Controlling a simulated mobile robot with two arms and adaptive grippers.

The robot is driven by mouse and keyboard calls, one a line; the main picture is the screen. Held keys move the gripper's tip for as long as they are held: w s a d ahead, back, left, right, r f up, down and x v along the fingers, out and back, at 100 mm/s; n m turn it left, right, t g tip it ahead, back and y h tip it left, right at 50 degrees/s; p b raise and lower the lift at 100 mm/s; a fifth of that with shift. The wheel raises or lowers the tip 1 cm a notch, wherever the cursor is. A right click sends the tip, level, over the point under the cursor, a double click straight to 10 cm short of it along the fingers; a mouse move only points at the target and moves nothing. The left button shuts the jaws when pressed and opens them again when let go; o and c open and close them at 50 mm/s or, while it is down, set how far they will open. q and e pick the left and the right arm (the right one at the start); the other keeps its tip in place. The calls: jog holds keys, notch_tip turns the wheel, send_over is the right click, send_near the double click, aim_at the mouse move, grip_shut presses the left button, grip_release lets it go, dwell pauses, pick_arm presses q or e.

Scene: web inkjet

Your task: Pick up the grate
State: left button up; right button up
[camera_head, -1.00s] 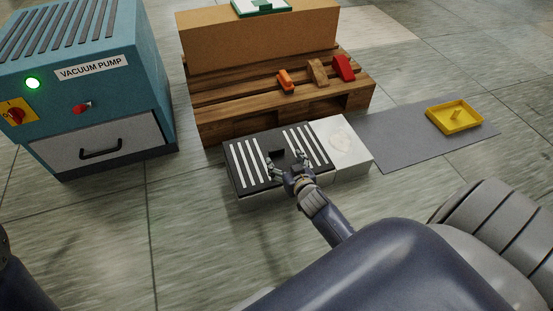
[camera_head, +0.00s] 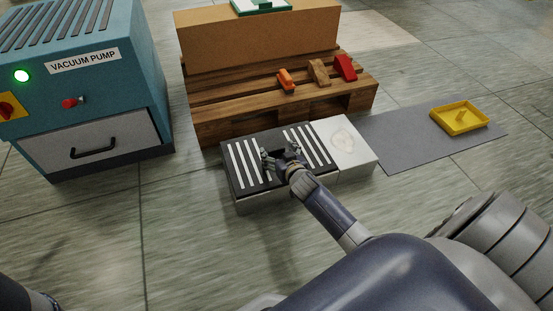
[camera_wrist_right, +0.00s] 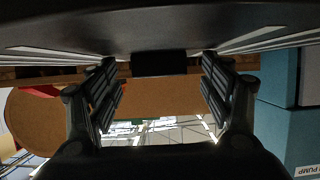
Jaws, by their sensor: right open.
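The grate (camera_head: 242,179) is a black plate with white slots, lying flat on a low light grey box (camera_head: 281,195) on the floor. Its dark block-shaped handle (camera_wrist_right: 158,63) shows in the right wrist view, between the two fingers and apart from both. My right gripper (camera_head: 281,154) is open over the middle of the grate, one finger to each side. In the head view the handle is hard to make out among the fingers. In the right wrist view the grate (camera_wrist_right: 60,25) fills the top edge. My left gripper is out of view.
A wooden pallet (camera_head: 215,129) with a cardboard box (camera_head: 255,45) and small blocks stands close behind. A teal vacuum pump (camera_head: 105,85) is at left. A white panel (camera_head: 347,145) adjoins the grate. A grey mat (camera_head: 415,145) with a yellow tray (camera_head: 440,122) lies at right.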

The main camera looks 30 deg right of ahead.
jog(key=c, duration=1.5)
jog(key=shift+w+r, duration=0.1)
